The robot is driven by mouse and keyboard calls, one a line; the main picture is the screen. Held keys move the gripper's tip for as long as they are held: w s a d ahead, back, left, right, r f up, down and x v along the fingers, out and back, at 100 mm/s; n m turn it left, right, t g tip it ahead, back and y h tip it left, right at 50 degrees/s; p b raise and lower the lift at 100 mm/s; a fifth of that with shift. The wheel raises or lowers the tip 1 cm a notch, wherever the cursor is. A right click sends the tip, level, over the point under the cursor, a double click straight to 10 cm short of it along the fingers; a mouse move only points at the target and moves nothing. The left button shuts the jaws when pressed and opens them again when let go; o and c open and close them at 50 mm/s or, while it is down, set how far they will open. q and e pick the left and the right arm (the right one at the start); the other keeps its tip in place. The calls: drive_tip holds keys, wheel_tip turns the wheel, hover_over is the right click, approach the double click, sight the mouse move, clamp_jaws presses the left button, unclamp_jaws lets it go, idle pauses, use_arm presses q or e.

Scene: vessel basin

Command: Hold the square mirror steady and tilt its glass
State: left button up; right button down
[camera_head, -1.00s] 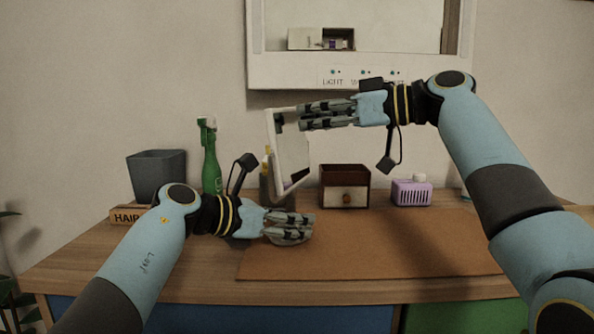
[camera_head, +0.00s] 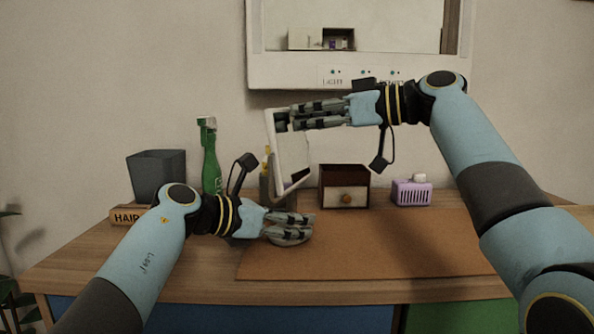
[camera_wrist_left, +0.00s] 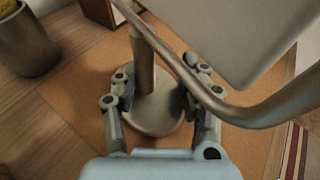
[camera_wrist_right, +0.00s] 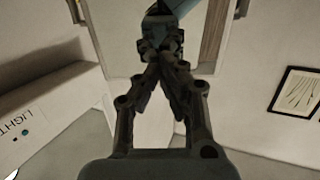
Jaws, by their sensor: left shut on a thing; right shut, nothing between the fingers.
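The square mirror (camera_head: 292,158) stands upright but tilted on the desk, its pale-framed glass seen at a steep angle. In the left wrist view its metal post (camera_wrist_left: 144,62) rises from a round base (camera_wrist_left: 155,112), with a curved yoke and the back of the panel (camera_wrist_left: 235,40) above. My left gripper (camera_head: 302,226) is low, shut on the stand's post; in the left wrist view its fingers (camera_wrist_left: 160,85) flank the post. My right gripper (camera_head: 290,117) is shut and empty at the upper glass; its fingertips (camera_wrist_right: 160,48) look close to or touching it.
A green bottle (camera_head: 211,165) and grey bin (camera_head: 157,175) stand at the left, behind a HAIR sign (camera_head: 124,216). A small drawer box (camera_head: 345,187) and purple basket (camera_head: 411,193) stand at the back right. The brown mat (camera_head: 400,245) is clear on its right.

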use_arm(q)
drive_tip(key=shift+f, duration=0.15)
use_arm(e)
drive_tip(key=shift+x, duration=0.85)
drive_tip(key=shift+r, duration=0.15)
drive_tip(key=shift+f+v, duration=0.25)
drive_tip(key=shift+v, duration=1.25)
drive_tip(key=shift+f+v, duration=0.2)
drive_tip(key=shift+v, duration=1.25)
drive_tip(key=shift+d, duration=0.1)
use_arm(q)
drive_tip(key=o, duration=0.9)
drive_tip(key=shift+o, duration=0.2)
drive_tip(key=v, duration=1.2)
use_arm(e)
drive_tip(key=shift+f, duration=0.1)
